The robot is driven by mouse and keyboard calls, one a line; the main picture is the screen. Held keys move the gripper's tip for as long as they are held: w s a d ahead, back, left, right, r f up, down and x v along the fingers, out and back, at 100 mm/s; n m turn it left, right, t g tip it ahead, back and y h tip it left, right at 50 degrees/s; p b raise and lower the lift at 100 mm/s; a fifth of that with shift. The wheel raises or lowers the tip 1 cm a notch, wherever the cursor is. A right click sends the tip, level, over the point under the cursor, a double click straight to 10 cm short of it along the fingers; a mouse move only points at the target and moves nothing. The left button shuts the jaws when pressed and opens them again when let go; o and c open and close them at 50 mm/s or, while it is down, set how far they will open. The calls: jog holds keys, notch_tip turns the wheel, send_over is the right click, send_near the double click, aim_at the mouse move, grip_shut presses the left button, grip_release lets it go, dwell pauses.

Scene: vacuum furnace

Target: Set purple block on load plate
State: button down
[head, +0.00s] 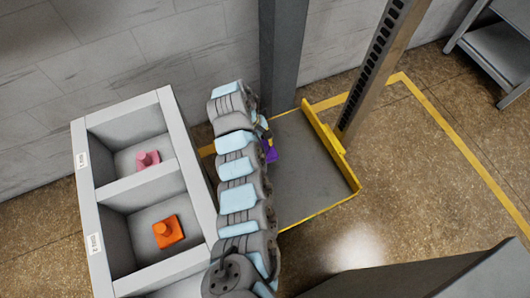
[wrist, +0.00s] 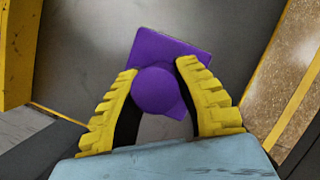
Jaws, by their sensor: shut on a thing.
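The purple block (wrist: 174,50) has a square base and a round knob. My gripper (wrist: 158,76) is shut on the knob, with a yellow finger on each side. In the head view the purple block (head: 269,151) shows only in part beside my arm, over the left part of the grey load plate (head: 312,170). The plate has yellow edges and also fills the background of the wrist view (wrist: 90,45). My arm hides most of the gripper in the head view. I cannot tell whether the block touches the plate.
A grey bin (head: 165,98) with compartments stands at the left, holding a pink block (head: 147,160) and an orange block (head: 168,231). A grey post (head: 283,55) and a slotted post (head: 380,65) rise by the plate. The plate's right part is clear.

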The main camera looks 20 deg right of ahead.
jog(key=shift+w+d+f+b, duration=0.15)
jog(key=shift+w+f+b, duration=0.65)
jog(key=shift+f, duration=0.1)
jog(key=shift+w+d+f+b, duration=0.1)
jog(key=shift+w+f+b, duration=0.65)
jog(key=shift+w+f, duration=0.1)
jog(key=shift+f, duration=0.1)
jog(key=shift+w+f+b, duration=0.15)
jog(key=shift+f+b, duration=0.1)
jog(key=shift+b, duration=0.15)
notch_tip(320, 180, down, 2)
jog(key=shift+w+f+b, duration=0.1)
jog(key=shift+f+b, duration=0.05)
jog(key=shift+b, duration=0.7)
jog(key=shift+s+f, duration=0.2)
jog(key=shift+f, duration=0.25)
jog(key=shift+w+r, duration=0.1)
